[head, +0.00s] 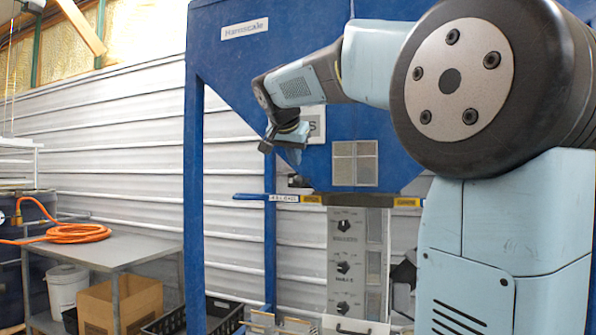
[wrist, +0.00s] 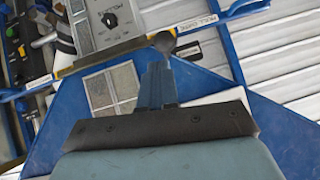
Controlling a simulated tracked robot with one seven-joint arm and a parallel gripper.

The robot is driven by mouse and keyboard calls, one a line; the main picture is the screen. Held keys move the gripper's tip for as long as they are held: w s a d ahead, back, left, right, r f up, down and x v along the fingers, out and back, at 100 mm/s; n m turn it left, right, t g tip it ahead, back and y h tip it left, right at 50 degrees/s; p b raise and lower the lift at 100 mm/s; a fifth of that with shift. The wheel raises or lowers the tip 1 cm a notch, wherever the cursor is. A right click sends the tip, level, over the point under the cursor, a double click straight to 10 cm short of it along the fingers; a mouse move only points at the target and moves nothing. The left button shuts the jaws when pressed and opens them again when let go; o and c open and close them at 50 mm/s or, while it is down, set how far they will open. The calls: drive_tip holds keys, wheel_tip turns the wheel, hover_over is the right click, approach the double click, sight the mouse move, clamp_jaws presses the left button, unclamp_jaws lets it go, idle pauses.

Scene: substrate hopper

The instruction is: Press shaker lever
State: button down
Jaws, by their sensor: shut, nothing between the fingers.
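My gripper (head: 267,143) is shut and empty, in front of the lower part of the blue hopper (head: 228,70). In the wrist view its closed fingers (wrist: 158,72) point up the picture. A dark round knob (wrist: 164,41), which looks like the shaker lever's end, shows just past the fingertips. I cannot tell whether they touch. In the head view a small dark part (head: 298,181), perhaps the same lever, sits below and right of my gripper. Its shaft is not clear.
A control panel (head: 344,262) with several black knobs stands below the hopper. A blue frame post (head: 195,215) is at left. A grey table (head: 120,248) holds an orange hose (head: 70,233). A cardboard box (head: 120,300) and black crate (head: 222,312) stand low.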

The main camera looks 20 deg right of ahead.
drive_tip(key=v, duration=0.3)
drive_tip(key=shift+s+a, duration=0.1)
drive_tip(key=shift+s, duration=0.05)
idle(1.0)
drive_tip(key=s+a+f+n+g+y, duration=0.1)
drive_tip(key=s+f+n+y, duration=0.1)
drive_tip(key=s+f, duration=0.7)
drive_tip(key=s+a+f+n+g+y, duration=0.1)
drive_tip(key=s+f+n, duration=0.3)
drive_tip(key=s+f, duration=0.5)
drive_tip(key=s+a+f+n+y, duration=0.2)
drive_tip(key=s+f, duration=0.7)
drive_tip(key=f, duration=0.6)
drive_tip(key=shift+s+a+n+g+y, duration=0.3)
drive_tip(key=shift+s+n+g+y, duration=0.1)
drive_tip(key=shift+n, duration=0.2)
drive_tip(key=w+d+r+m+h, duration=0.1)
drive_tip(key=w+d+r+m, duration=0.1)
drive_tip(key=w+r, duration=0.8)
drive_tip(key=w+d+r+m+h, duration=0.1)
drive_tip(key=w+d+r+m, duration=0.2)
drive_tip(key=w+r, duration=0.7)
drive_tip(key=w+d+r+m+h, duration=0.2)
drive_tip(key=w+r, duration=0.8)
drive_tip(key=r, duration=1)
drive_tip(key=shift+w+d+r+m+t, duration=0.3)
drive_tip(key=shift+w+r+m+t, duration=0.1)
drive_tip(key=shift+m, duration=0.8)
